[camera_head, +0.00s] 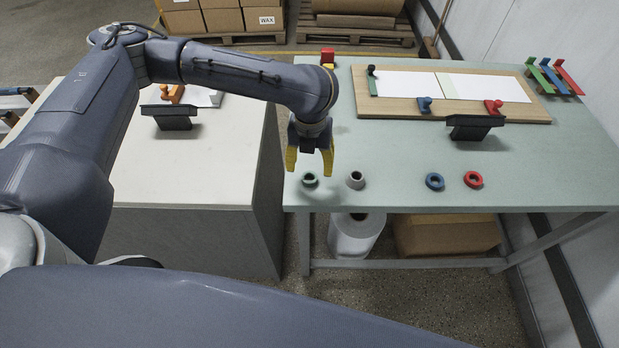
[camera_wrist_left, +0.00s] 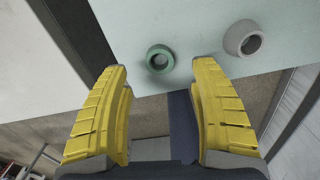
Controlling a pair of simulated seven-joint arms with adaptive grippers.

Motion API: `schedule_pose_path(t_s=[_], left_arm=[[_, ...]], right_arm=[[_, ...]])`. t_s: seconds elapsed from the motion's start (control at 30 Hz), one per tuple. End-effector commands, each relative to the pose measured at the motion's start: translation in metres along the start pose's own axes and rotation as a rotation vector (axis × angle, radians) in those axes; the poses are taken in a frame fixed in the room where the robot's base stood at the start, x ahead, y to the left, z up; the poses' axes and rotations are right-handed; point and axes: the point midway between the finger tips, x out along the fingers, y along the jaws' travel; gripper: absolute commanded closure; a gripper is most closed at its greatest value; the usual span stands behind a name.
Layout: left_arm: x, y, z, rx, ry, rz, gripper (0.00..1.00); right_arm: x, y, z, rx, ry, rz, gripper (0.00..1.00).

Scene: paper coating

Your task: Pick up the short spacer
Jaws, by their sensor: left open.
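A low dark green ring (camera_head: 310,180) lies near the front left corner of the green-topped table; it also shows in the left wrist view (camera_wrist_left: 160,59). A taller grey ring (camera_head: 355,180) stands to its right, and in the left wrist view (camera_wrist_left: 243,38) it is at upper right. The green ring looks like the shorter of the two. My left gripper (camera_head: 309,167) has yellow fingers pointing down, spread open and empty, just above and behind the green ring. In the left wrist view the ring appears beyond the gap between the fingertips (camera_wrist_left: 161,70). My right gripper is out of view.
A blue ring (camera_head: 435,181) and a red ring (camera_head: 473,180) lie farther right on the table (camera_head: 560,180). A black stand (camera_head: 474,127) and a wooden board (camera_head: 450,107) with white sheets are behind. A pale cabinet (camera_head: 185,180) stands at left.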

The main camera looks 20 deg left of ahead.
Motion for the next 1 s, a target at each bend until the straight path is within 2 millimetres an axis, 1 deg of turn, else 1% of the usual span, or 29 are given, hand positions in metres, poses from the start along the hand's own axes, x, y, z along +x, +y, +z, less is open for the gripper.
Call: schedule_pose_path(t_s=[0.17, 0.23, 0.5, 0.6, 0.73, 0.97, 1.0], left_arm=[[0.006, 0.000, 0.000, 0.000, 0.000, 0.000, 0.37], [0.011, 0.000, -0.001, 0.000, 0.001, 0.000, 0.37], [0.043, 0.001, -0.002, -0.002, 0.003, 0.000, 0.37], [0.051, 0.001, -0.001, 0.000, 0.000, 0.000, 0.37], [0.055, 0.001, -0.001, 0.000, 0.000, 0.000, 0.37], [0.055, 0.001, -0.001, 0.000, -0.001, 0.000, 0.37], [0.055, 0.001, -0.001, 0.000, -0.001, 0.000, 0.39]], right_arm=[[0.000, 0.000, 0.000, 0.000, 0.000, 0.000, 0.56], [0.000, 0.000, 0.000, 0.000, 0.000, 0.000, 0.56], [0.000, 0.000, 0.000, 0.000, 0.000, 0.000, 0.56], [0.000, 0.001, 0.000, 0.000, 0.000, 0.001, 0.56], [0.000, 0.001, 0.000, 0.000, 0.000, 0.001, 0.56], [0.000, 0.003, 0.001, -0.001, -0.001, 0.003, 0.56], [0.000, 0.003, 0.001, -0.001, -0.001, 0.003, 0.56]])
